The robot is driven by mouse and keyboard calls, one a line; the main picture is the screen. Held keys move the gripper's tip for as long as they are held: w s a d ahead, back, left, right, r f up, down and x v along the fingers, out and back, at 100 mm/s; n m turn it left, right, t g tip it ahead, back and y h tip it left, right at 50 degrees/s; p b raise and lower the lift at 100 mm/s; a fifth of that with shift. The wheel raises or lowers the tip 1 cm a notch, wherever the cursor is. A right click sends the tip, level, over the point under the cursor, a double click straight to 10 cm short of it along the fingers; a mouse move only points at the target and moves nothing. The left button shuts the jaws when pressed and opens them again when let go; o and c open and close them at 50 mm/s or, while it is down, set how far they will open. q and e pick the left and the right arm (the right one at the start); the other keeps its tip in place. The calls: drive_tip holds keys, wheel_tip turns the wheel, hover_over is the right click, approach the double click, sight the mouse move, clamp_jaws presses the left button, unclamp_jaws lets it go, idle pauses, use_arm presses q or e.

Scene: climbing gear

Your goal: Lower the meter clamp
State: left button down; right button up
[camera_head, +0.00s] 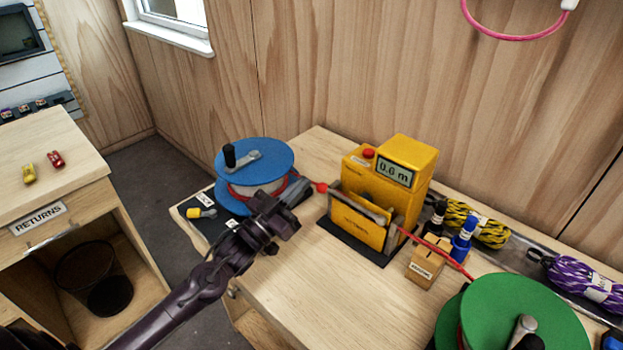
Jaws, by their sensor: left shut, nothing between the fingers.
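The yellow rope meter (400,195) stands on the wooden bench, and its display seems to read 0.6 m. A red button sits on its top left. A red ball knob (321,187) shows at the meter's left side, seemingly the end of the clamp lever. A yellow plate (358,225) stands at the front in a dark frame; I cannot tell the clamp's exact position. My left gripper (303,190) is shut and empty, its tips just left of the red knob; I cannot tell whether they touch. My right gripper is not in view.
A blue reel (255,160) with red rope stands behind my left gripper. The red rope (435,250) runs from the meter toward a green reel (515,315). A wooden block (426,262) with bottles and rope bundles (590,280) lie right. The front bench is clear.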

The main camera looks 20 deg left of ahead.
use_arm(q)
drive_tip(key=v, duration=0.4)
drive_tip(key=shift+s+b, duration=0.1)
drive_tip(key=shift+b, duration=0.25)
